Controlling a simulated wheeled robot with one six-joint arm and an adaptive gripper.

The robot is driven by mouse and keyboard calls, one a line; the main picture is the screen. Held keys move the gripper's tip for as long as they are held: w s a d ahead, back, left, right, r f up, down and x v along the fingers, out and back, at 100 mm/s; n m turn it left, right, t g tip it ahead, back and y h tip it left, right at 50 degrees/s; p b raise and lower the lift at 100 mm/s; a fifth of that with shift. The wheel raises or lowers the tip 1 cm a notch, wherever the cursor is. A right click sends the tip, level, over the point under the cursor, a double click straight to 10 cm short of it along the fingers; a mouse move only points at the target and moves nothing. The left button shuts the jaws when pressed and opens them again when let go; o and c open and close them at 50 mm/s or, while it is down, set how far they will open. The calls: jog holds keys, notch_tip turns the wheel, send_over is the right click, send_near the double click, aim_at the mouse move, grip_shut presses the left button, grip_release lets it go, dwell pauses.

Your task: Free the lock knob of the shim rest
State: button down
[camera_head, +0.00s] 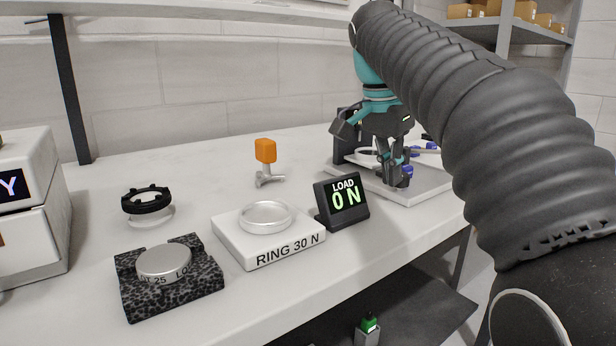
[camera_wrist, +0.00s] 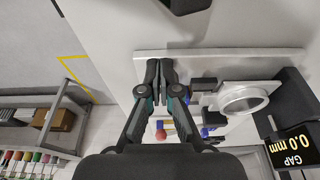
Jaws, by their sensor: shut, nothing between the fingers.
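The fixture stands on a white base plate (camera_head: 430,188) at the right end of the bench, partly hidden behind my arm. It has several small blue parts; one blue knob (camera_head: 407,171) is right beside my fingertips. I cannot tell for sure which blue part is the shim rest's lock knob, or whether the fingers touch it. My gripper (camera_head: 393,183) points down over the plate, shut and empty. In the wrist view its fingertips (camera_wrist: 160,70) are together, and a blue part (camera_wrist: 206,132) shows to the right of the fingers.
A pale ring (camera_wrist: 240,98) and a GAP display reading 0.0 mm (camera_wrist: 290,148) are right of my fingers. A LOAD display reads 0 N (camera_head: 342,200). A ring stand (camera_head: 268,240), black stone block (camera_head: 200,290), black ring (camera_head: 147,201) and orange-handled tool (camera_head: 266,152) occupy the bench.

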jog(key=shift+s+d, duration=0.25)
dwell(0.5)
jog(key=shift+s+a+p, duration=0.15)
jog(key=shift+s+p, duration=0.15)
jog(key=shift+p, duration=0.05)
jog(key=d+v, duration=0.1)
jog(key=v, duration=0.4)
jog(key=shift+w+r, duration=0.3)
jog(key=shift+r, duration=0.25)
